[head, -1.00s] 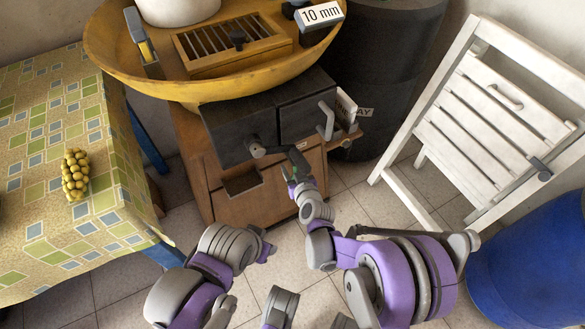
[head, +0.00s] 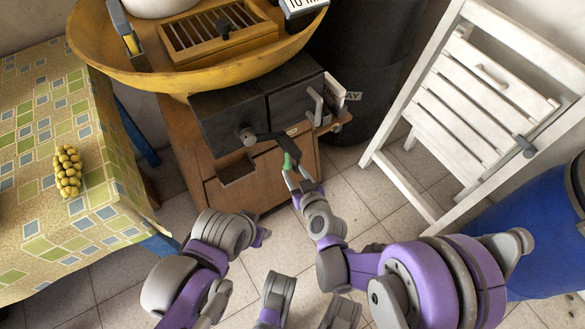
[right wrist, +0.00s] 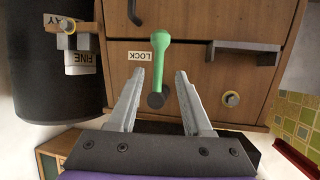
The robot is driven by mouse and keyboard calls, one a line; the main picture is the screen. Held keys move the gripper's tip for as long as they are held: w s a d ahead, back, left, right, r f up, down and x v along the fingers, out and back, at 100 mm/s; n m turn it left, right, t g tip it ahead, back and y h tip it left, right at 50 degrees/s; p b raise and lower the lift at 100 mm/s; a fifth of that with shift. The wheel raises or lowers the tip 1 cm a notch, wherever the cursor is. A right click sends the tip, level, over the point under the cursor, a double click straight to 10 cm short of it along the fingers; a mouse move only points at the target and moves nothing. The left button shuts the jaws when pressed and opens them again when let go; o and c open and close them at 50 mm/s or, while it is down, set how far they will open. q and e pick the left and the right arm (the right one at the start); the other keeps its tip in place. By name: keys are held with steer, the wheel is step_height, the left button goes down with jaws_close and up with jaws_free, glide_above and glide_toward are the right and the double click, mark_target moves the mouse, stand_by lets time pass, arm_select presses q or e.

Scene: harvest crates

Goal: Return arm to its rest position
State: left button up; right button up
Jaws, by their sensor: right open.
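My right gripper (head: 295,172) is open in front of the wooden cabinet (head: 262,190), with its arm reaching up from the lower right. In the right wrist view its two fingers (right wrist: 160,72) stand apart on either side of a green lever (right wrist: 160,48) with a dark pivot, near a LOCK label (right wrist: 139,56). The green lever also shows in the head view (head: 288,161), just past the fingertips. I see no finger touching it.
A black barrel (head: 360,60) stands behind, and a white folding chair (head: 480,85) and blue barrel (head: 530,245) are at right. A patterned table (head: 60,220) with yellow fruit (head: 68,172) is at left. Tiled floor shows between.

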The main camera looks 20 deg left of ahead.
stand_by(0.5)
steer(key=s+d+r+m+g+h, duration=0.15)
steer(key=s+d, duration=0.25)
steer(key=d, duration=0.4)
steer(key=s+d+r+m+g+h, duration=0.1)
steer(key=s+d+r+m+h, duration=0.15)
steer(key=d, duration=0.65)
steer(key=s+d+r+m+g+h, duration=0.1)
steer(key=s+d+r+h, duration=0.2)
steer(key=d, duration=0.5)
steer(key=s+d+m+g+h, duration=0.2)
steer(key=s+d+m+g, duration=0.1)
steer(key=s+d, duration=0.75)
arm_select(q)
step_height(320, 180, up, 26)
steer(key=w+t+p, duration=0.1)
steer(key=p, duration=2.2)
steer(key=shift+w+r, duration=0.15)
arm_select(e)
step_height(320, 180, up, 26)
steer(key=a+t, duration=0.1)
steer(key=a, duration=0.1)
steer(key=shift+w+t, duration=0.2)
steer(key=shift+t, duration=0.15)
steer(key=shift+s+r, duration=0.1)
